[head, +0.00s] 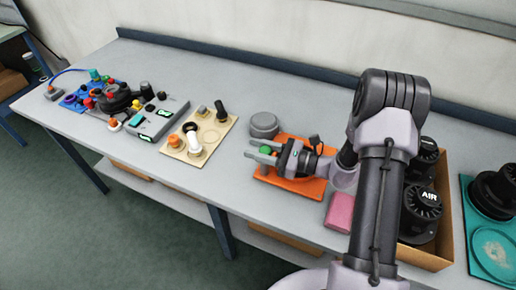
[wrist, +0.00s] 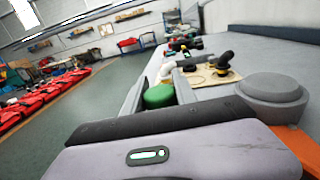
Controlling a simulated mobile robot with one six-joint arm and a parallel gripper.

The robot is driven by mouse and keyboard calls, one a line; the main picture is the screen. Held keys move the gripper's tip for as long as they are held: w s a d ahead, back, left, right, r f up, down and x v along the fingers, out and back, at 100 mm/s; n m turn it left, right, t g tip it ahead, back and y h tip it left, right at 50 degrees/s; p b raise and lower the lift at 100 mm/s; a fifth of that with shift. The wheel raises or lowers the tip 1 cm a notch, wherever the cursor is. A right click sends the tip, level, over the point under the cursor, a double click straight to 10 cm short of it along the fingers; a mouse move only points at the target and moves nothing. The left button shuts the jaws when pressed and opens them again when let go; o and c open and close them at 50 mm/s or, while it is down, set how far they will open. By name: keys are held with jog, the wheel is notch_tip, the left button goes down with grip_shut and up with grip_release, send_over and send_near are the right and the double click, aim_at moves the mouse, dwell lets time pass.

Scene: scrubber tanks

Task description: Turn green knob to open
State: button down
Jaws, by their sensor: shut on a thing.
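The green knob (head: 265,150) shows as a small green patch over the orange board (head: 290,188) in the head view. My gripper (head: 256,150) lies low over that board, pointing left, with one finger on each side of the knob. It is shut on the knob. In the wrist view the rounded green knob (wrist: 159,97) sits just past my grey gripper body, which hides its lower part. The knob's base and any open or closed marking are hidden.
A round grey lidded part (head: 264,122) stands close behind my gripper. A pink block (head: 339,212) and a cardboard box (head: 433,258) with black fittings lie to the right. A beige board (head: 212,138) with knobs is to the left. Some bare bench lies between the boards.

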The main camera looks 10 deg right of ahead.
jog(key=n+g, duration=0.1)
jog(key=g, duration=0.1)
jog(key=n+g+y+b, duration=0.1)
jog(key=g, duration=0.1)
jog(key=n+g+y, duration=0.1)
jog(key=n+g, duration=0.1)
jog(key=shift+s+a+f+b, duration=0.1)
jog(key=shift+s+a+b, duration=0.1)
jog(key=shift+s+b, duration=0.2)
jog(key=shift+s+n+g+y+b, duration=0.15)
jog(key=shift+n+g, duration=0.55)
jog(key=shift+g, duration=0.35)
jog(key=shift+s+n+g+y+b, duration=0.15)
jog(key=shift+n+g, duration=0.55)
jog(key=shift+g, duration=0.65)
jog(key=c, duration=1)
grip_release()
jog(key=shift+a, duration=0.1)
jog(key=d+p, duration=0.2)
jog(key=d, duration=1)
jog(key=shift+w, duration=0.45)
